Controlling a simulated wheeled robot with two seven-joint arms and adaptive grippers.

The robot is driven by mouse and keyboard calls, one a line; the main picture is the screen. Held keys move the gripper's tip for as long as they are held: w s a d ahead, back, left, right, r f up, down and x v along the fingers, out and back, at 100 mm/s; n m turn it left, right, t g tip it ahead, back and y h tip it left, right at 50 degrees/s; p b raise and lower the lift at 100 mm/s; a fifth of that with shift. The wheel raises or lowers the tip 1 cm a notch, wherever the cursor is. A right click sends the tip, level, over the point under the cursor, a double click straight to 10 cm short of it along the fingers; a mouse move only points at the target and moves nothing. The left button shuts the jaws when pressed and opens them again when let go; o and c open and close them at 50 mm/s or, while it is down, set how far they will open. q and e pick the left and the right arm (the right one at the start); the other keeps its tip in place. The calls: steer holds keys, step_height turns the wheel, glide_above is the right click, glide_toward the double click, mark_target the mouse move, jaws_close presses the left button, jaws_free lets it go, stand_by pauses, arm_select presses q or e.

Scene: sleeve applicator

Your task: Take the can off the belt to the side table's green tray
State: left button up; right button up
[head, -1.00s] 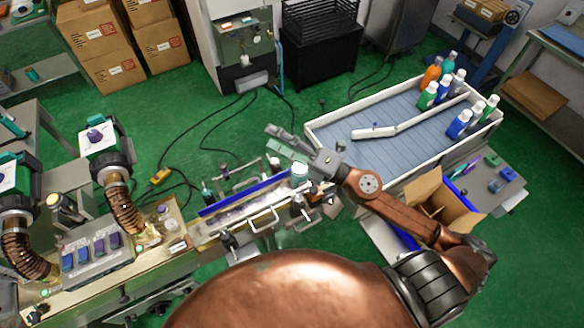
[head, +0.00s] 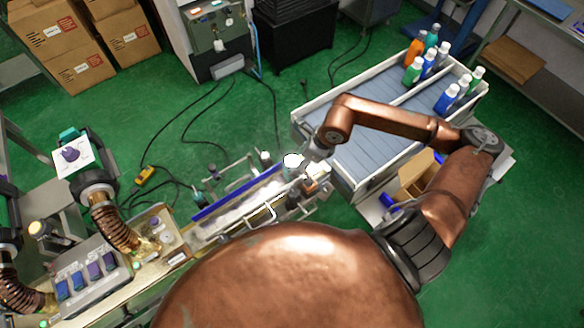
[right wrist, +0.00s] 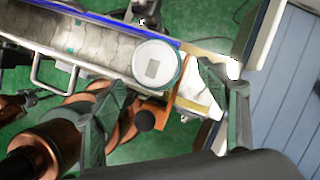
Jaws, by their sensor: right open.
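The can (head: 293,160) stands at the right end of the belt (head: 240,203), showing as a white top in the head view. In the right wrist view its round pale lid (right wrist: 156,64) is seen from above, with a small grey square on it. My right gripper (right wrist: 165,108) is open, its two dark fingers spread to the near side of the can. The can is not clearly between the fingertips. In the head view the gripper is beside the can, at the end of my bent arm. My left gripper is not in view. The green tray is hidden behind my right arm.
A metal rail (head: 262,213) and blue guide (head: 237,192) run along the belt. A wide grey conveyor (head: 375,130) with several bottles lies behind my right arm. An open cardboard box (head: 415,178) stands below it.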

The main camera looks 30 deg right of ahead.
steer(key=shift+a+p+x, duration=0.2)
steer(key=shift+p+x, duration=0.15)
steer(key=shift+x, duration=1.9)
steer(key=shift+w+r, duration=0.1)
steer(key=shift+c, duration=0.6)
steer(key=c, duration=1.4)
